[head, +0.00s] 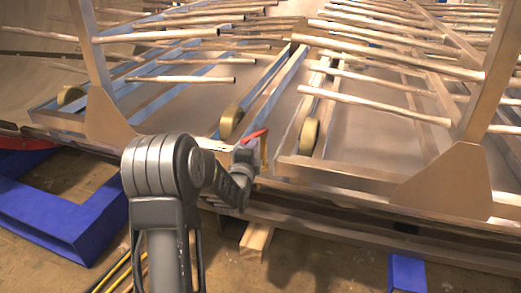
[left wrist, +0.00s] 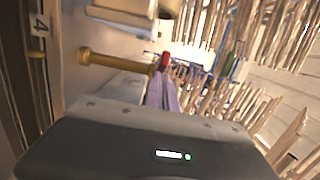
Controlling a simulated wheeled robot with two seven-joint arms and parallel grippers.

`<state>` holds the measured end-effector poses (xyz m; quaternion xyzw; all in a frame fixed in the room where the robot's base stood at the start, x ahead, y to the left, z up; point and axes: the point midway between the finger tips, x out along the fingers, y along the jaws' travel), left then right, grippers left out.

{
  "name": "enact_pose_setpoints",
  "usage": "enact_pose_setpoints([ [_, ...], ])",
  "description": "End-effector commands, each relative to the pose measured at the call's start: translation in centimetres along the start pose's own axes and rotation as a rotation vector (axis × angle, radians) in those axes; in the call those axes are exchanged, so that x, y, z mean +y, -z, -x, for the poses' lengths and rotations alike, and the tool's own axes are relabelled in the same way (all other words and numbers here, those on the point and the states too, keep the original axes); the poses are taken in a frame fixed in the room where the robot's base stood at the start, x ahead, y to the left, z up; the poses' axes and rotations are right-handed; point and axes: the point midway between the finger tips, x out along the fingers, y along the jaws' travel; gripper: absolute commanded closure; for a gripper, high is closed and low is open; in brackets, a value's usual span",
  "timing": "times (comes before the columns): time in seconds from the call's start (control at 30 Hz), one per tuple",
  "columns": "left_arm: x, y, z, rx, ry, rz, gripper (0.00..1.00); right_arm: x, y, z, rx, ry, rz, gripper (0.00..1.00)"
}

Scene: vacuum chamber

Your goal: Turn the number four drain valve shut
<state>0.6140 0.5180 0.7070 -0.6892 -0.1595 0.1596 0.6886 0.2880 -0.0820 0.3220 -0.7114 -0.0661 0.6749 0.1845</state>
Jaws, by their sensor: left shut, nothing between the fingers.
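The drain valve shows in the head view as a red lever handle (head: 254,135) with a brass-coloured part (head: 263,150) just below it, at the edge of the metal frame. My left gripper (head: 245,156) is right at the red handle and overlaps it in the picture. I cannot tell if they touch. In the left wrist view a brass valve stem (left wrist: 112,60) runs to a small red end (left wrist: 164,60), just beyond the shut, empty fingers (left wrist: 163,92). A label with the number 4 (left wrist: 38,25) is at the upper left. My right gripper is out of view.
A metal frame with rows of rods (head: 380,72) fills the back. Slanted uprights with wide feet (head: 445,185) stand left and right. A blue beam (head: 70,222) lies at the left, and a wooden block (head: 256,241) sits under the frame edge.

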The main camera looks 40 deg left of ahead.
Motion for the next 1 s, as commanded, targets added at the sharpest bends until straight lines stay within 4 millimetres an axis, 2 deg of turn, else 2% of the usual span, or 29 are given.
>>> enact_pose_setpoints([
  [0.5, 0.3, -4.5, -1.9, -0.003, 0.003, -0.002, 1.00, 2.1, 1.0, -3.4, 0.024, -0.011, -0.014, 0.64],
  [1.0, 0.2, -7.0, -4.7, -0.002, 0.001, -0.002, 1.00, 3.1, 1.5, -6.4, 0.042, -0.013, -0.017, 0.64],
])
